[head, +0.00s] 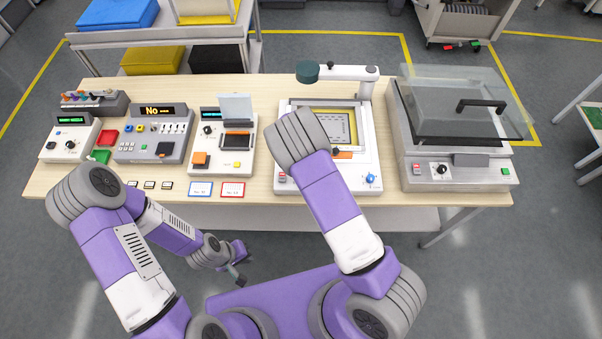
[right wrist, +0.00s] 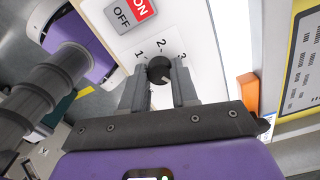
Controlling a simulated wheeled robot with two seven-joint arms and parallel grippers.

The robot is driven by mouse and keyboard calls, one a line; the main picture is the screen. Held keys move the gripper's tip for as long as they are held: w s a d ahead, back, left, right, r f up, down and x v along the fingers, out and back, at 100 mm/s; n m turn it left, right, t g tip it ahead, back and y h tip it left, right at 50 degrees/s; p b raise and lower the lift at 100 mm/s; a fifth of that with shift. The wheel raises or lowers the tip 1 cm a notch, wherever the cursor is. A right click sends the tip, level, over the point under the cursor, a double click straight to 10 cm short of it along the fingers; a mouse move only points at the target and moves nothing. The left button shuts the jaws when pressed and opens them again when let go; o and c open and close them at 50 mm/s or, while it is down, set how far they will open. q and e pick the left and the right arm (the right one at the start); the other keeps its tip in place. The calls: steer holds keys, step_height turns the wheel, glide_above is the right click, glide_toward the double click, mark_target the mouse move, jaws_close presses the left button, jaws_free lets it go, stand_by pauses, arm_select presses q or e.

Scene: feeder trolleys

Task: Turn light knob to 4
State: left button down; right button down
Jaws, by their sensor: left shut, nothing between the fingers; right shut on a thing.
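The light knob (right wrist: 160,69) is a small dark round knob on a white panel in the right wrist view. The digits 1, 2 and 3 run around its far side; no 4 is visible. A small pale mark shows on the knob's near side. My right gripper (right wrist: 161,80) is shut on the knob, one finger on each side. A red ON button (right wrist: 141,7) and a grey OFF button (right wrist: 120,17) are beside it. In the head view my right arm hides the knob on the white device (head: 368,150). My left gripper (head: 236,277) is shut and empty, low before the table.
The wooden table (head: 262,98) holds several devices left of the white one and a clear-lidded machine (head: 405,150) on the right. A blue knob (head: 370,179) is at the white device's front right. An orange part (right wrist: 248,92) lies close to the right gripper.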

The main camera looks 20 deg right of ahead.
steer(key=c, duration=0.9)
jaws_free()
steer(key=shift+o, duration=0.2)
step_height(320, 180, up, 8)
steer(key=shift+f, duration=0.2)
